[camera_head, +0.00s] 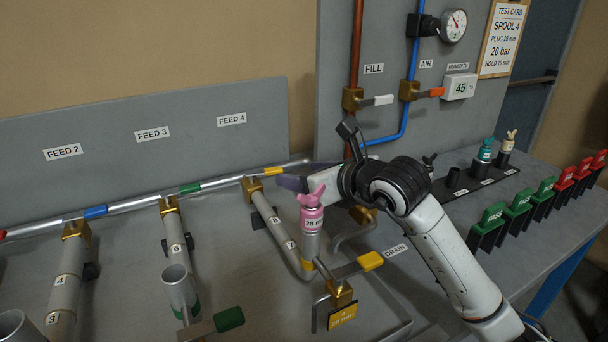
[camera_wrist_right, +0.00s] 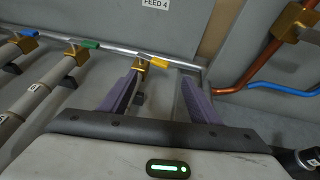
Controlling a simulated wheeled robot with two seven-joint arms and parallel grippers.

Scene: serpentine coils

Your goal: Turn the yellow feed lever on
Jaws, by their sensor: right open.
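The yellow feed lever (camera_head: 273,171) sits on a brass valve (camera_head: 252,187) below the FEED 4 label (camera_head: 231,120). Its handle points right along the silver rail pipe, crosswise to the grey tube below the valve. In the right wrist view the yellow lever (camera_wrist_right: 158,65) shows between my two purple fingers, beyond their tips. My right gripper (camera_head: 296,177) is open and empty, just right of the lever in the head view; it also shows in the wrist view (camera_wrist_right: 160,78). I cannot tell any contact with the lever. My left gripper is not in view.
A grey tube with a pink-topped plug (camera_head: 312,205) stands just in front of my right gripper. A second yellow lever (camera_head: 370,260) is near the DRAIN label. Green (camera_head: 190,188) and blue (camera_head: 95,212) feed levers lie left. Copper and blue pipes run up the right panel.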

